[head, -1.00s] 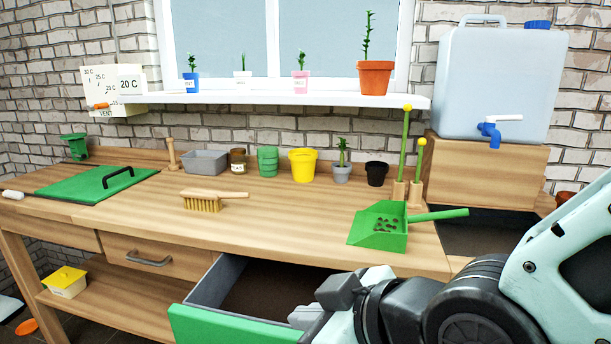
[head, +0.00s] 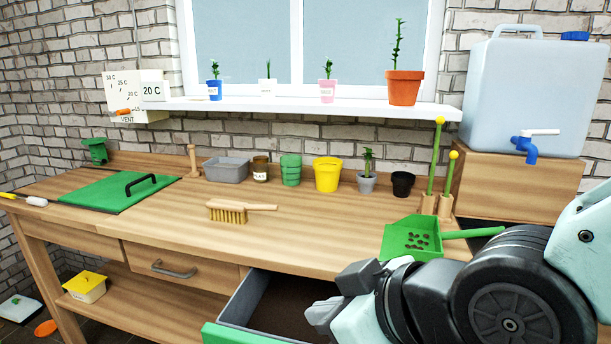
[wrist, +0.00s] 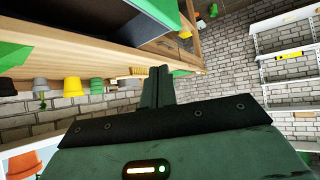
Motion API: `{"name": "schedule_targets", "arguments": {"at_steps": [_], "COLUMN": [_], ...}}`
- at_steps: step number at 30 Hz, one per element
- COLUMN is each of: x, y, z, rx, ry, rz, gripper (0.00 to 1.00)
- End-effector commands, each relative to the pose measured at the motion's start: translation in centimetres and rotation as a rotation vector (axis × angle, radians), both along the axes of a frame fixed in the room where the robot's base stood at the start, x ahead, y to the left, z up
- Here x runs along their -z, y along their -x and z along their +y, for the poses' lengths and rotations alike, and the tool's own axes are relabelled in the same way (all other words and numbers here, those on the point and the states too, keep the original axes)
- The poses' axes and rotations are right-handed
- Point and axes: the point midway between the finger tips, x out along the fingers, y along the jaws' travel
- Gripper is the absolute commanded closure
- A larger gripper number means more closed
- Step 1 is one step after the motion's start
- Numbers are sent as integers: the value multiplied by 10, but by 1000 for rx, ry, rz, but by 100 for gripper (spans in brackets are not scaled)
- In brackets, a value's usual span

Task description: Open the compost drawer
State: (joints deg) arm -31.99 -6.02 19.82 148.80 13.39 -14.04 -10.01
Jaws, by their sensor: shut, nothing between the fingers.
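The compost drawer, with a green front (head: 245,335) and grey side walls, is pulled out from under the bench. Dark compost (head: 290,305) shows inside it. The lower part of its front is cut off by the picture edge, and my arm covers its right part. My gripper (wrist: 160,72) is shut and empty in the wrist view, its two fingers side by side.
A closed wooden drawer with a grey handle (head: 173,270) is left of the open one. The bench top holds a brush (head: 235,210), a green scoop (head: 405,240), several pots and a green lid (head: 115,193). A water tank (head: 525,95) stands at right.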

Motion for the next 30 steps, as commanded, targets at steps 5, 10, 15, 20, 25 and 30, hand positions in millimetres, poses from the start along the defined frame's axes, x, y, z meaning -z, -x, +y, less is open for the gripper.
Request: {"name": "schedule_targets", "arguments": {"at_steps": [5, 10, 15, 20, 25, 30], "x": [4, 4, -1, -2, -1, -1], "y": [20, 52, 75, 82, 82, 82], "z": [-34, -79, -109, -118, -118, -118], "rx": [36, 90, 133, 146, 145, 145], "ry": [173, 368, 495, 534, 533, 532], "rz": [233, 478, 631, 674, 674, 674], "gripper": [100, 100, 100, 78, 78, 78]}}
